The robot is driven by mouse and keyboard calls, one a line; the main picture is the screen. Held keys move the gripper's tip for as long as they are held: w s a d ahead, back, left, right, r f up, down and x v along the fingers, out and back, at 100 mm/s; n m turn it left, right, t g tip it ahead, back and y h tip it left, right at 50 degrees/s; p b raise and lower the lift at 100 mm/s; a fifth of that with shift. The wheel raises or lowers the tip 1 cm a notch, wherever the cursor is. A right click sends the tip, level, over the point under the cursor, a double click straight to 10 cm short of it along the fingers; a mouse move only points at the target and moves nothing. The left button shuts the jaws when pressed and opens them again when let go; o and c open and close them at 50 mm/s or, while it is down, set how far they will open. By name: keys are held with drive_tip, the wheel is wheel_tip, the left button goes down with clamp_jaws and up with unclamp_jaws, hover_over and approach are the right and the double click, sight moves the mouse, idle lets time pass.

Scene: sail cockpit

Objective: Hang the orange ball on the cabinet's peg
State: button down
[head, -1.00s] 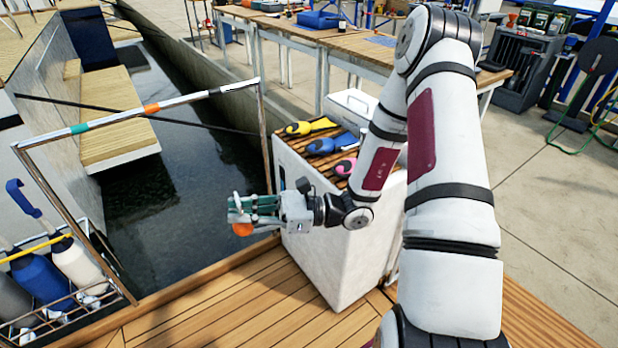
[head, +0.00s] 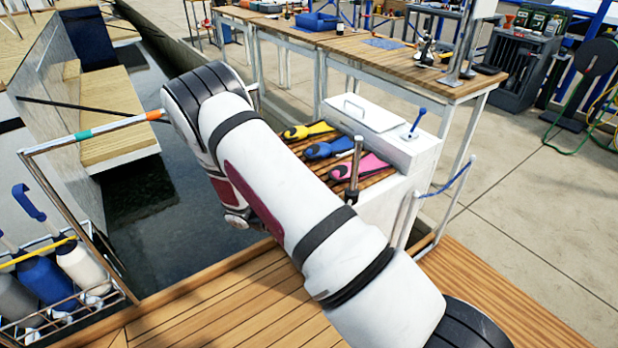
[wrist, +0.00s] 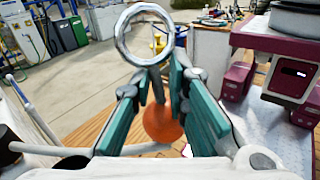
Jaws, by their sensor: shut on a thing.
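The orange ball (wrist: 163,122) shows in the wrist view between the teal fingers of my gripper (wrist: 156,80). A grey stem runs up from the ball to a large metal ring (wrist: 145,35) beyond the fingertips. My gripper is shut on this stem and ball piece. In the head view my arm hides the gripper and the ball. The white cabinet (head: 405,150) has a slatted wooden top. A blue peg-like upright (head: 417,122) stands at its right end, and a metal post (head: 355,170) stands at its front edge. I cannot tell which is the peg.
Yellow (head: 307,130), blue (head: 330,147) and pink (head: 357,169) items lie on the cabinet top beside a white lidded box (head: 365,112). A rail (head: 95,133) and a bottle rack (head: 75,305) stand left, by the water. A workbench (head: 400,68) is behind.

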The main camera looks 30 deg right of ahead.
drive_tip(key=w+r+n+t+h, duration=0.3)
drive_tip(key=w+n+t, duration=0.15)
drive_tip(key=w, duration=0.25)
drive_tip(key=w+r+n+t+h, duration=0.3)
drive_tip(key=w+t, duration=0.2)
drive_tip(key=w, duration=0.1)
drive_tip(key=d+f, duration=0.1)
drive_tip(key=d, duration=0.9)
drive_tip(key=shift+w+d+f, duration=0.2)
drive_tip(key=shift+w, duration=0.2)
drive_tip(key=shift+m, duration=0.25)
drive_tip(key=c, duration=1.5)
unclamp_jaws()
drive_tip(key=v, duration=1.2)
drive_tip(key=shift+w+d+r, duration=0.1)
drive_tip(key=shift+w+r, duration=0.05)
drive_tip(key=shift+w, duration=0.05)
